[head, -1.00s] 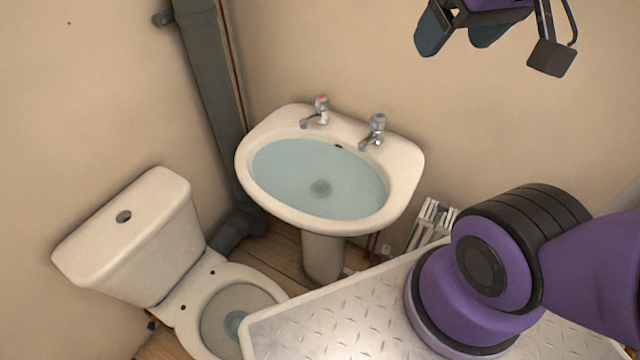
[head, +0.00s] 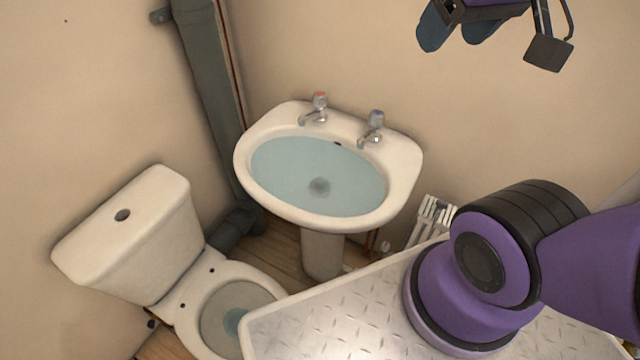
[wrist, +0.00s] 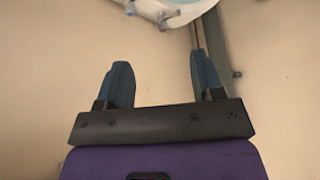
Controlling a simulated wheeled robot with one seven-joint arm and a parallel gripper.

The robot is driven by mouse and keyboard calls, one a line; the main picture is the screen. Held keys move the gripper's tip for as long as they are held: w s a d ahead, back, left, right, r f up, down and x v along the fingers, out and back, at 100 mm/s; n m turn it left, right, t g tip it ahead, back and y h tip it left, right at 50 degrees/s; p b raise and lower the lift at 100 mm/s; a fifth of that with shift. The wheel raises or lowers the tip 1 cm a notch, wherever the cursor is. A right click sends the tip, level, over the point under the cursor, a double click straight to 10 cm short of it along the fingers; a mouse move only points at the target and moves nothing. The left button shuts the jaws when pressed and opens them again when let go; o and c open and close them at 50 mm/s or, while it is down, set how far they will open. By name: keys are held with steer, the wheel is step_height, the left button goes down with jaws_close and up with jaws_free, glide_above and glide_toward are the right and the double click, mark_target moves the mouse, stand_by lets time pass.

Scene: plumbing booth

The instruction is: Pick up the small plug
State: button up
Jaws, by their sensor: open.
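I cannot make out the small plug for certain. My gripper (head: 457,35) is open and empty, high against the wall, up and to the right of the basin. In the wrist view its two blue fingers stand wide apart with nothing between them (wrist: 160,78). The basin's edge shows at the top of that view (wrist: 185,14).
Two taps, red-topped (head: 318,105) and blue-topped (head: 374,125), stand on the basin's back rim. A toilet (head: 150,235) is at the left, and a grey pipe (head: 208,80) runs up the corner. A white radiator-like object (head: 432,215) is right of the basin.

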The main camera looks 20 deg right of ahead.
steer(key=w+f+g, duration=0.1)
steer(key=w+f, duration=0.4)
steer(key=w, duration=0.8)
steer(key=m+g, duration=0.1)
steer(key=g, duration=0.1)
glide_above(320, 179)
step_height(320, 179, down, 43)
steer(key=shift+s+d+f, duration=0.25)
steer(key=shift+s+f, duration=0.2)
steer(key=shift+f, duration=0.2)
steer(key=f, duration=0.5)
steer(key=shift+w, duration=0.4)
steer(key=f, duration=0.3)
steer(key=shift+a+f+g, duration=0.25)
steer(key=shift+f+g, duration=0.05)
steer(key=shift+f, duration=0.05)
steer(key=shift+w+f, duration=0.15)
steer(key=shift+f, duration=0.6)
